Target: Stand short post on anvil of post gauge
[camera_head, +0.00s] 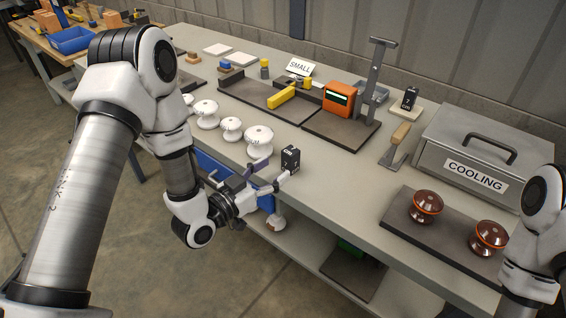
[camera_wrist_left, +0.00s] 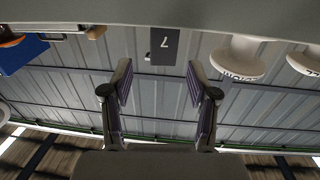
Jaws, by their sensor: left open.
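White ribbed insulators stand in a row along the bench's front edge; the nearest one (camera_head: 259,139) carries lettering, beside a smaller one (camera_head: 231,129) and a wider one (camera_head: 206,113). I cannot tell which is the short post. A lettered white insulator (camera_wrist_left: 238,58) also shows in the left wrist view. An orange unit with a display (camera_head: 339,98) and a grey upright (camera_head: 374,75) share a dark base, seemingly the post gauge; its anvil is not clear. My left gripper (camera_head: 276,170) is open and empty at the bench's front edge, before a black block (camera_head: 290,159).
A grey COOLING box (camera_head: 484,155) stands at the right, behind a dark mat (camera_head: 455,236) with two brown insulators (camera_head: 426,206). My right arm is at the right edge.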

